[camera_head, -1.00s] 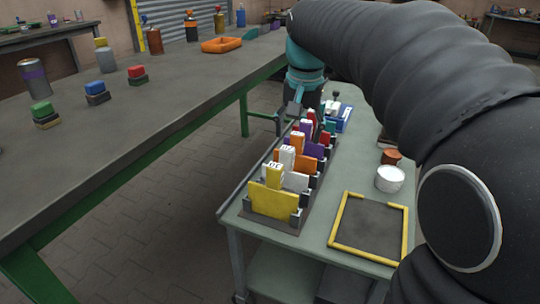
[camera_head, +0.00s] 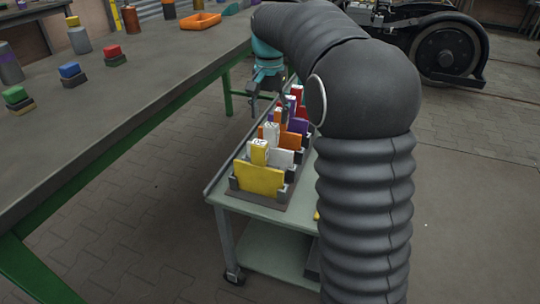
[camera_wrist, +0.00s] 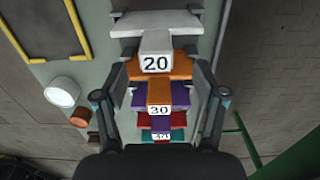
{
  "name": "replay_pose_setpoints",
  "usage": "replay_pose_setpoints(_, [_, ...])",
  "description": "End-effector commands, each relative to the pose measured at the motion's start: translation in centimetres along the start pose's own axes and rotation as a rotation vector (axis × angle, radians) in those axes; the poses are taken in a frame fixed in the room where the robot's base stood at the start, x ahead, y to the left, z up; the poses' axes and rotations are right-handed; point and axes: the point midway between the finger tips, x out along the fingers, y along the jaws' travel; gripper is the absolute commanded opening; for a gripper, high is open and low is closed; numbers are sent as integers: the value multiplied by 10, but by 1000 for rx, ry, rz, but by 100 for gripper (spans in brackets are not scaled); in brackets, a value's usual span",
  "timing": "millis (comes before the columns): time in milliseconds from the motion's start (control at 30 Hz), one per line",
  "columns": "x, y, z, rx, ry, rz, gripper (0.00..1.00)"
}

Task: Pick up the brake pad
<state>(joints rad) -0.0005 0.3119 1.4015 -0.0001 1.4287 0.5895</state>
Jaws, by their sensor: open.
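Several coloured slabs stand in a row in a dark slotted rack on the cart. In the head view a yellow slab (camera_head: 259,180) is nearest and an orange one (camera_head: 291,140) is farther back. In the wrist view I see an orange slab (camera_wrist: 182,66) under a white "20" tab (camera_wrist: 155,62), and a purple slab (camera_wrist: 180,95) by an orange "30" tab (camera_wrist: 160,108). I cannot tell which is the brake pad. My gripper (camera_wrist: 158,97) is open and empty, its fingers either side of the row. In the head view my gripper (camera_head: 264,98) hangs near the rack's far end.
The cart top (camera_head: 222,196) carries a white round pot (camera_wrist: 61,92), an orange-brown pot (camera_wrist: 80,116) and a yellow-edged tray (camera_wrist: 81,27). A long workbench (camera_head: 120,110) runs along the left. A wheel (camera_head: 445,50) stands at the back right. My arm hides the cart's right side.

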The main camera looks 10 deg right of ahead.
Motion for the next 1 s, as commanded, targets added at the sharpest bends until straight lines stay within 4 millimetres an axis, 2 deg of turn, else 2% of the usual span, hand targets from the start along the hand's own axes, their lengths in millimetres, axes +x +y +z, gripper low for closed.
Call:
replay_pose_setpoints(100, [11, 0, 0, 0, 0, 0, 71])
replay_pose_setpoints(267, [20, 1, 1, 0, -1, 1, 71])
replay_pose_setpoints(600, [62, 5, 3, 0, -1, 0, 71])
replay_pose_setpoints(900, [67, 4, 3, 0, 0, 0, 71])
replay_pose_setpoints(933, [67, 4, 3, 0, 0, 0, 68])
replay_pose_setpoints(1000, [66, 4, 3, 0, 0, 0, 51])
